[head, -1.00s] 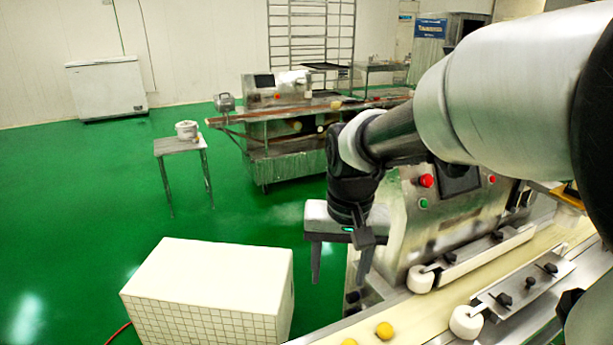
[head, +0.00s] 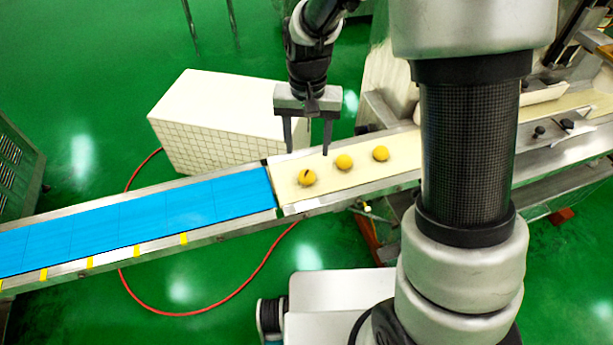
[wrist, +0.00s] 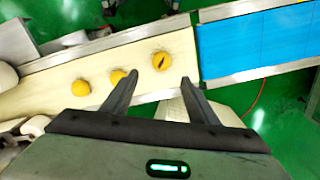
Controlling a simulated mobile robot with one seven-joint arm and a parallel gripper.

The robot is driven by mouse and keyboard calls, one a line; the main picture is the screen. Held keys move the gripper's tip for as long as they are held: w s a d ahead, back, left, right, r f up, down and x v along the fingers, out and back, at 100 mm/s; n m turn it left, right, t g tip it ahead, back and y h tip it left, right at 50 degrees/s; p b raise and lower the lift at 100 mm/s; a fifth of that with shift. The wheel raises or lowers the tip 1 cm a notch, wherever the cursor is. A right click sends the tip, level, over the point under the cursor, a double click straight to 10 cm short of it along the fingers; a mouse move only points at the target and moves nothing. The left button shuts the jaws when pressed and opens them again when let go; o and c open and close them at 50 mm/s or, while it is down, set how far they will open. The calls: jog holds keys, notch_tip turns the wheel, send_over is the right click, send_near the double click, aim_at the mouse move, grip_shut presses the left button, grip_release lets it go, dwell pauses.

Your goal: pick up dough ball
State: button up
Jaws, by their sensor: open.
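Three yellow dough balls lie in a row on the cream belt. The left dough ball (head: 307,177), with a dark mark on top, is nearest the blue belt. A middle dough ball (head: 344,162) and a right dough ball (head: 381,153) are plain. My gripper (head: 308,152) is open and empty, pointing down at the belt's far edge beside the left and middle balls. In the wrist view the marked ball (wrist: 161,61) shows beyond and between the fingertips.
The cream belt (head: 290,195) meets a blue belt (head: 120,220) at its left end, both with metal side rails. A white tiled box (head: 215,120) stands behind the belts. A red hose (head: 190,313) lies on the green floor. The machine's metal body is at right.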

aim_at(307, 172)
notch_tip(307, 172, down, 4)
jog(key=shift+r, duration=0.1)
jog(key=shift+s+a+f+b, duration=0.1)
jog(key=shift+f+b, duration=0.1)
jog(key=shift+f, duration=0.7)
jog(key=shift+s+d+f+b, duration=0.1)
jog(key=shift+s+f+b, duration=0.1)
jog(key=shift+f, duration=0.75)
jog(key=shift+s+a+f+b, duration=0.1)
jog(key=shift+f+b, duration=0.1)
jog(key=shift+f, duration=0.7)
jog(key=c, duration=0.9)
